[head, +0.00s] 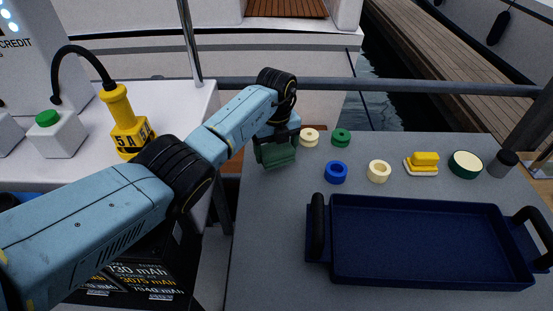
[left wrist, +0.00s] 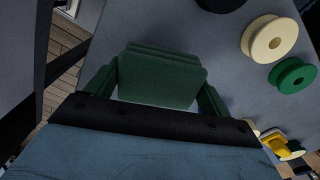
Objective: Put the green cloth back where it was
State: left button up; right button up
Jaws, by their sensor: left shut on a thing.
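The green cloth (head: 277,154) is a dark green folded block at the far left corner of the grey table (head: 270,230). My left gripper (head: 276,138) comes down on it from above and is shut on it. In the left wrist view the cloth (left wrist: 160,78) sits between the two fingers of my left gripper (left wrist: 158,88). I cannot tell whether its underside touches the table. My right gripper is not in view.
Cream spools (head: 309,137), a green spool (head: 341,137) and a blue ring (head: 336,172) stand right of the cloth. The table's front left is clear.

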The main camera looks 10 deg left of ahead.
aim_at(277, 158)
pick_arm(q)
jog(key=shift+f+b, duration=0.3)
jog(key=shift+f, duration=1.3)
jog(key=shift+f, duration=0.15)
jog(key=o, duration=0.8)
jog(key=shift+r, duration=0.5)
notch_tip(277, 158, up, 11)
jog(key=shift+r+p, duration=0.2)
jog(key=shift+p, duration=0.7)
